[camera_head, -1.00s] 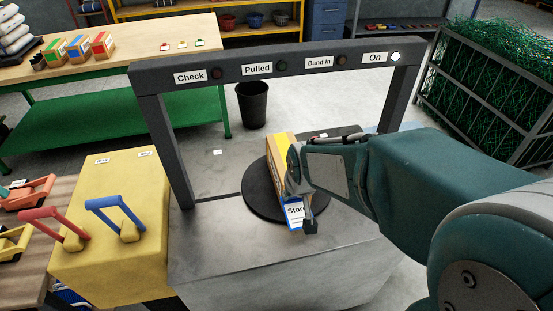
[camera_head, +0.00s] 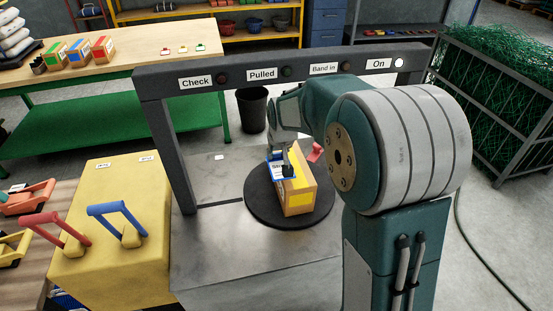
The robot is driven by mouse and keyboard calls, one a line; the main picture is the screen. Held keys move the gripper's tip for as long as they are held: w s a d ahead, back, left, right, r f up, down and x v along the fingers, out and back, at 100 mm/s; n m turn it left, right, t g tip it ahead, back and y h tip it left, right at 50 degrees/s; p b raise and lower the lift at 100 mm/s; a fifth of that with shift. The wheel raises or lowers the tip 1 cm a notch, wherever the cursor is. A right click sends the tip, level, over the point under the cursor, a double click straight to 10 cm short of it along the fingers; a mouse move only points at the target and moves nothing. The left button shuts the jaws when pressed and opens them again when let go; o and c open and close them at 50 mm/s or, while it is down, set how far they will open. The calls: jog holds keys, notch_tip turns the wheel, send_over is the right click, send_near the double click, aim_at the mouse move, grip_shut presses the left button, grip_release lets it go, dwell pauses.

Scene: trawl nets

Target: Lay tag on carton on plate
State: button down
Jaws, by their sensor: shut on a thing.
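A cardboard-coloured carton (camera_head: 306,200) with a yellow panel lies on the round black plate (camera_head: 257,208). My gripper (camera_head: 286,160) is at the carton's far left end, pointing down, partly hidden by my own arm. It is shut on a small white and blue tag (camera_head: 278,171) with dark lettering that starts "St". The tag is over the carton's far end; whether it touches the carton I cannot tell.
A dark frame (camera_head: 165,150) with label plates and one lit lamp (camera_head: 399,62) arches over the plate. A yellow block (camera_head: 100,210) with red and blue levers stands at left. A red piece (camera_head: 315,152) shows behind the carton. A black bin (camera_head: 252,108) stands behind.

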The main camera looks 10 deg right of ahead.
aim_at(278, 157)
jog(key=shift+w+d, duration=0.15)
jog(key=shift+w, duration=0.45)
notch_tip(278, 157, down, 4)
jog(key=shift+w+d+r, duration=0.1)
jog(key=shift+r, duration=0.15)
jog(key=shift+c, duration=1.9)
grip_release()
